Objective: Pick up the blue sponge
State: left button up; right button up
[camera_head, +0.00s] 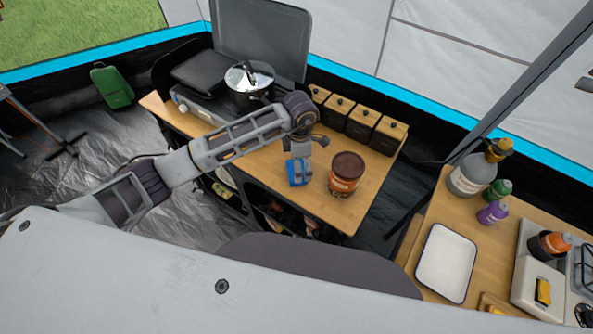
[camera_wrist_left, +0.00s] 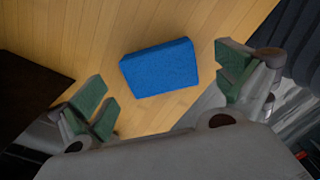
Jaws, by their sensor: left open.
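The blue sponge (camera_head: 294,180) lies on the wooden table, just left of a brown-lidded can. It also shows in the left wrist view (camera_wrist_left: 160,69), flat on the wood and tilted slightly. My left gripper (camera_head: 299,166) is over the sponge and partly covers it in the head view. In the left wrist view, my left gripper (camera_wrist_left: 168,92) has its green-padded fingers wide apart, one on each side of the sponge, with nothing between them that it touches. My right gripper is not in view.
The can (camera_head: 345,176) stands close to the right of the sponge. Several dark canisters (camera_head: 361,123) line the back edge. A pot (camera_head: 248,84) sits on the stove at the back left. A second table at the right holds a white tray (camera_head: 446,263) and bottles (camera_head: 472,175).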

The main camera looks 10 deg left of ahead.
pick_arm(q)
jog(key=shift+a+f+p, duration=0.1)
jog(key=shift+f+p, duration=0.25)
jog(key=shift+f, duration=1.5)
jog(key=shift+c, duration=0.3)
jog(key=c, duration=0.6)
jog(key=shift+o, duration=0.2)
jog(key=shift+r, duration=0.1)
